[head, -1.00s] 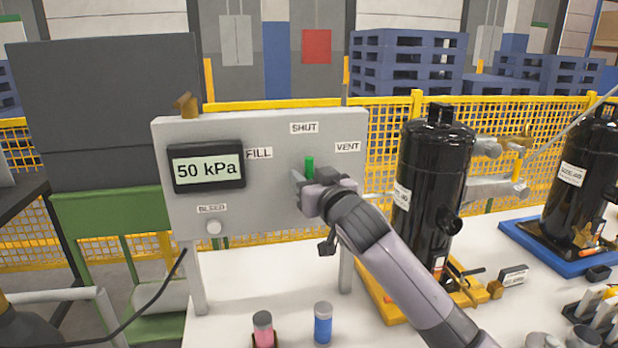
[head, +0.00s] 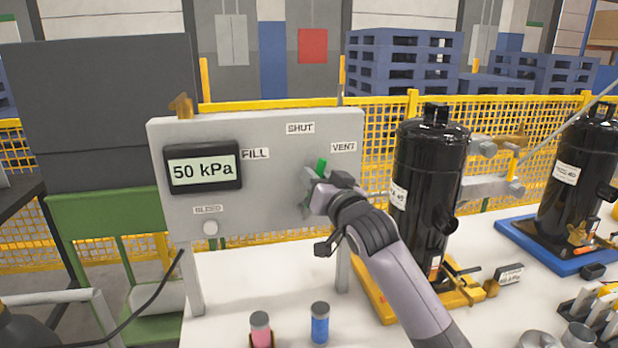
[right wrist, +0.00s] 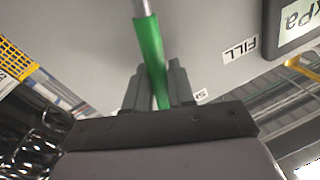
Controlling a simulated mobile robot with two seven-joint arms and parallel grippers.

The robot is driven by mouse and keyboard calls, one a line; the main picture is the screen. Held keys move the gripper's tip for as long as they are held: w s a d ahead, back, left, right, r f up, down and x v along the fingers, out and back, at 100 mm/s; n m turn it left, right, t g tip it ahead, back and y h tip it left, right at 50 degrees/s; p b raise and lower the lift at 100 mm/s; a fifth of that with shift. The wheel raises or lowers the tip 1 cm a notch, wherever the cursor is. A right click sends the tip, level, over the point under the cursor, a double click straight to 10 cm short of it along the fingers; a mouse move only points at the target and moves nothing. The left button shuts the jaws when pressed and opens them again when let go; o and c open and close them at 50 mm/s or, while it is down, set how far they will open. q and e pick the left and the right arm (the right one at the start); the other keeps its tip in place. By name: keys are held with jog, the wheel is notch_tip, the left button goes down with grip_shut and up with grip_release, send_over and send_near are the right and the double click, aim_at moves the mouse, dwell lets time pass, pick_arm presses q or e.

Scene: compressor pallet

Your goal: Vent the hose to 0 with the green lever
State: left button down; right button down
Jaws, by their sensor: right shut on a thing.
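The green lever (head: 320,168) is on the front of the grey panel (head: 270,205), tilted a little right of upright, between the SHUT label (head: 300,128) and the VENT label (head: 343,147). The display (head: 203,170) reads 50 kPa. My right gripper (head: 312,188) is at the lever and partly hides it. In the right wrist view, the green lever (right wrist: 149,50) runs between the two fingers of my right gripper (right wrist: 158,85), which are shut on it. My left gripper is not in view.
A pink-bodied bottle (head: 261,330) and a blue bottle (head: 320,323) stand on the white table below. A black compressor (head: 428,180) stands close to the right of my right arm.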

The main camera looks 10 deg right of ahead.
jog(key=shift+d+f+m+t+h+p, duration=0.15)
jog(key=shift+d+f+m+t+h, duration=0.2)
jog(key=shift+d+m, duration=0.6)
jog(key=shift+d+f+m+t+h+p, duration=0.15)
jog(key=shift+d+f+m, duration=0.3)
jog(key=shift+m, duration=1)
jog(key=shift+d+f+m+t+h+p, duration=0.15)
jog(key=shift+d+f+m, duration=0.4)
jog(key=shift+m, duration=0.65)
jog(key=shift+d, duration=0.15)
jog(key=c, duration=1.1)
grip_release()
jog(key=shift+s, duration=0.1)
jog(key=s+f, duration=0.1)
jog(key=s, duration=0.5)
jog(key=shift+s+d+b, duration=0.3)
jog(key=shift+s+d, duration=0.1)
